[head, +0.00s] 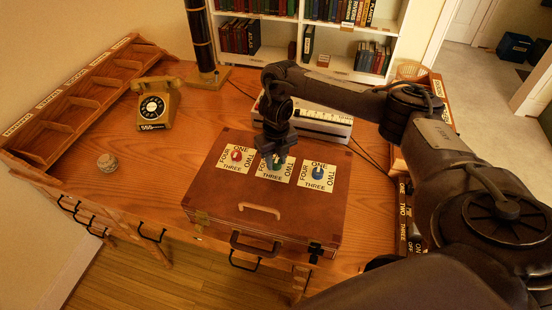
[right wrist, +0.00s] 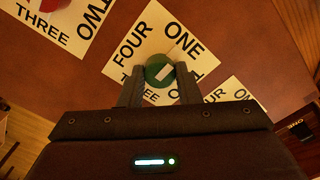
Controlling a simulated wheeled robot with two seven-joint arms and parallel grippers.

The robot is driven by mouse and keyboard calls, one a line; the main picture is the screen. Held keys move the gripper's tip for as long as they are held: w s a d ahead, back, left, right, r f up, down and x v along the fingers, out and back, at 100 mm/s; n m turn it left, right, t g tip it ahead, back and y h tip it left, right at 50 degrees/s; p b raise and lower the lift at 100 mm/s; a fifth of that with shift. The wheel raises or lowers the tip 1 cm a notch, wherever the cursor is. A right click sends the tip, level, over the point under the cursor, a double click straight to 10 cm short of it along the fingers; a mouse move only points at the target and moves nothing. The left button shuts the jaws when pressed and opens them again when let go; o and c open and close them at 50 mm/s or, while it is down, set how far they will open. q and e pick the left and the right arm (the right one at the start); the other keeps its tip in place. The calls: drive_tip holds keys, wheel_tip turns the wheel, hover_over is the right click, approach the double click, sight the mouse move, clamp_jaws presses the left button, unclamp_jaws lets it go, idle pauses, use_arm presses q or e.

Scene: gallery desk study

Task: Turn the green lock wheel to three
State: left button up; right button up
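The green lock wheel (right wrist: 159,71) sits on its card (right wrist: 150,35) marked ONE, TWO, THREE and FOUR. Its white bar lies slanted along the ONE–THREE line; which end is the pointer I cannot tell. My right gripper (right wrist: 159,76) is over the wheel, with one finger on each side and a small gap showing, so it looks open. In the head view the right gripper (head: 275,156) comes down on the middle card and mostly covers the green wheel. The brown case (head: 215,205) carries the cards. My left gripper is not in view.
A red wheel (head: 237,156) and a blue wheel (head: 318,172) sit on cards to either side. A telephone (head: 158,103), a small round object (head: 106,162) and a wooden rack (head: 75,100) stand left on the desk. A white device (head: 322,123) stands behind the case.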

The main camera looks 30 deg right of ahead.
drive_tip(key=shift+c, duration=1)
